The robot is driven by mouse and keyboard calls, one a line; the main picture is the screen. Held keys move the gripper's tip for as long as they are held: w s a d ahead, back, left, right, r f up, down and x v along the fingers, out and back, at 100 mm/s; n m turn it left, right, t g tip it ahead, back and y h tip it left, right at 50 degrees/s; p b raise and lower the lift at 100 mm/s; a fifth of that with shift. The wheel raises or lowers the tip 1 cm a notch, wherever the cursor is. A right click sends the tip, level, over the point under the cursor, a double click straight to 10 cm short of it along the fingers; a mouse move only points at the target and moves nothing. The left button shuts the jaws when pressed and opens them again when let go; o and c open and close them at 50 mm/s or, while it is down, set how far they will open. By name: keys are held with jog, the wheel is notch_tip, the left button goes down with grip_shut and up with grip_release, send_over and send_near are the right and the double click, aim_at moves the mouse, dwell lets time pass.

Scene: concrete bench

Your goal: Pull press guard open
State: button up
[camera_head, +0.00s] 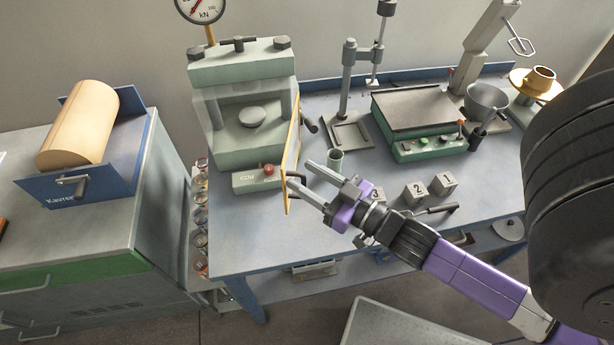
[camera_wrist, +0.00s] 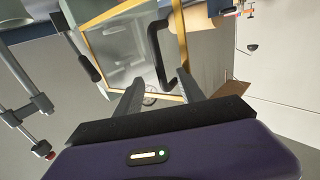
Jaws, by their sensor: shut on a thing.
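The press (camera_head: 243,110) stands at the left end of the bench, with its chamber and round platen visible from the front. Its guard (camera_head: 292,150) is a clear panel in a yellow frame, standing out from the press's right side and seen almost edge-on. The guard also shows in the wrist view (camera_wrist: 125,45), with a dark bar handle (camera_wrist: 157,50). My gripper (camera_head: 300,176) is at the guard's lower outer part, its fingers on either side of the handle and shut on it. The exact contact is partly hidden in the head view.
A red-knobbed control box (camera_head: 258,179) sits before the press. The floor before the bench has a grey platform (camera_head: 400,325).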

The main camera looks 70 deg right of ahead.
jog(key=b+v, duration=0.1)
jog(key=v, duration=0.6)
jog(key=shift+s+b, duration=0.3)
jog(key=shift+b, duration=0.1)
jog(key=shift+a, duration=0.1)
